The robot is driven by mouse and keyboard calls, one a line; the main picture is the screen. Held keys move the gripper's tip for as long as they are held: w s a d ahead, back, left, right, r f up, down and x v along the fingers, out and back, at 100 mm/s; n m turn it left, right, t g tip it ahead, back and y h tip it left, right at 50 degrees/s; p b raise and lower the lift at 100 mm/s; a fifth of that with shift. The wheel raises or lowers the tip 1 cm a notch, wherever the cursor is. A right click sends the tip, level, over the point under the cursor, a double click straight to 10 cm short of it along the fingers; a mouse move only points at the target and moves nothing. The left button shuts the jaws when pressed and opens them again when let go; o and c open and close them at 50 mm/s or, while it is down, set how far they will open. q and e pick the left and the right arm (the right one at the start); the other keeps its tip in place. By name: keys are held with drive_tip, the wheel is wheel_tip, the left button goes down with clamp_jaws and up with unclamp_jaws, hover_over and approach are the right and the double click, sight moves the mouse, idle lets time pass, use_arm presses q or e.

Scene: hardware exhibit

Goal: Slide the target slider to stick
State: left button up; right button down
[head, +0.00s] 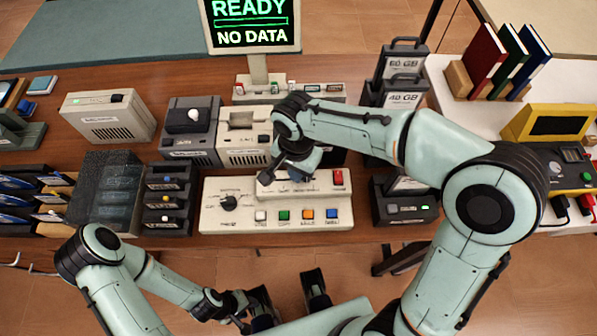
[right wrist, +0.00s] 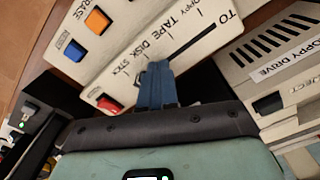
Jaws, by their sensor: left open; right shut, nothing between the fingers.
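The slider panel is the raised cream strip marked TO on the console (head: 210,217); it also shows in the right wrist view (right wrist: 205,40). Its labels read FLOPPY, TAPE, DISK and STICK, with STICK nearest the red button (right wrist: 110,103). A dark slot runs along the strip. My right gripper (right wrist: 157,70) is shut with nothing between its fingers, its blue fingertips at the slot beside the DISK and STICK labels. The slider knob is not visible, perhaps hidden by the fingers. In the head view my right wrist covers much of the strip. My left gripper (head: 289,298) is open and empty, below the table's front edge.
A READY / NO DATA screen (head: 253,22) stands behind the console. Floppy drive boxes (head: 190,130) and black drawers (head: 168,197) stand to the left. Dark storage units (head: 404,205) stand close on the right. Buttons and a knob (head: 228,202) lie along the console's front.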

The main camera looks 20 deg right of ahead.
use_arm(q)
drive_tip(key=shift+f, duration=0.1)
use_arm(e)
drive_tip(key=shift+s+d, duration=0.15)
drive_tip(key=shift+d, duration=0.4)
drive_tip(key=shift+a, duration=0.3)
use_arm(q)
drive_tip(key=r+p, duration=0.1)
drive_tip(key=r, duration=0.1)
drive_tip(key=w+r+p, duration=0.1)
drive_tip(key=p, duration=0.1)
drive_tip(key=r+p, duration=0.2)
drive_tip(key=shift+w+r, duration=0.3)
drive_tip(key=shift+w, duration=0.1)
use_arm(e)
wheel_tip(320, 180, up, 7)
idle(0.3)
